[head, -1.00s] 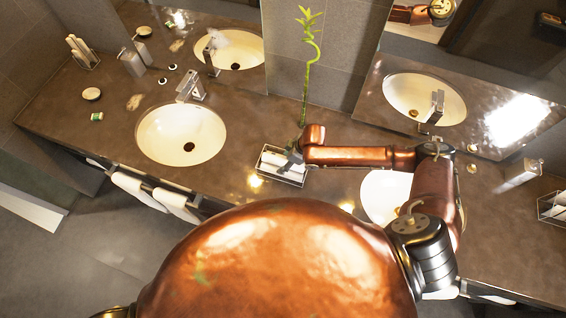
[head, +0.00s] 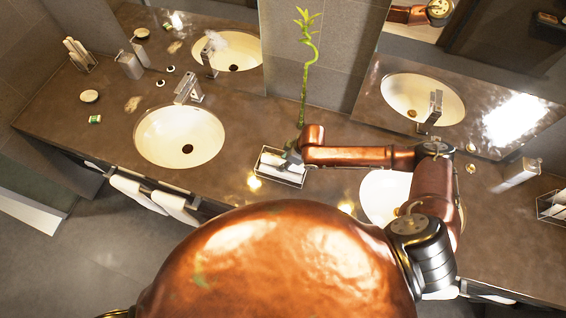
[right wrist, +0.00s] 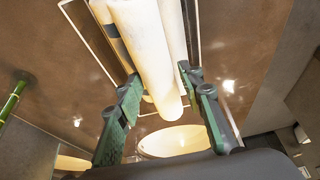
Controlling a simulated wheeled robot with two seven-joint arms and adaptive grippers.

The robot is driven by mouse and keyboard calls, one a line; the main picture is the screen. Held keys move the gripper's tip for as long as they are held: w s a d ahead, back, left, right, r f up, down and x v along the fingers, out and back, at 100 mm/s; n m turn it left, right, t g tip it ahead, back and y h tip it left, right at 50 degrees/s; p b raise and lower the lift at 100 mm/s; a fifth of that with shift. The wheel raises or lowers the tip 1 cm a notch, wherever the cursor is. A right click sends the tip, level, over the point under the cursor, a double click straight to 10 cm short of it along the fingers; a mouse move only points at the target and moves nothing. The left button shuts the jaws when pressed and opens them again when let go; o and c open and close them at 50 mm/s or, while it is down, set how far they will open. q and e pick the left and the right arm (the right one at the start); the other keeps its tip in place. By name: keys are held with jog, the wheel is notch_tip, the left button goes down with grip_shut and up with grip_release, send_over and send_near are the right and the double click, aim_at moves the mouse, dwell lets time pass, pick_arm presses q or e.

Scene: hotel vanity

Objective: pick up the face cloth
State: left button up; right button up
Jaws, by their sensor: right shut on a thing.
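The face cloth (right wrist: 147,45) is a rolled white cloth. In the right wrist view it lies lengthwise between my finger pads, with another white roll beside it. In the head view the white rolls (head: 273,162) lie in a small wire tray (head: 285,181) on the counter, right of the left sink. My right gripper (head: 291,157) reaches into the tray from above; it also shows in the right wrist view (right wrist: 160,88), shut on the face cloth. The fingertips are partly hidden in the head view. My left gripper is not in view.
A green bamboo stem (head: 304,85) stands just behind the tray. The left sink (head: 180,137) is to the left, and the right sink (head: 378,198) is partly behind my arm. A soap dispenser (head: 516,174) and wire rack (head: 552,207) are at right.

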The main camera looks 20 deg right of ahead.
jog(key=shift+r, duration=0.4)
jog(key=s+a+r, duration=0.5)
jog(key=s+r, duration=0.7)
jog(key=shift+s+a, duration=0.2)
jog(key=shift+s, duration=0.2)
jog(key=shift+f+b, duration=0.1)
jog(key=shift+b, duration=0.2)
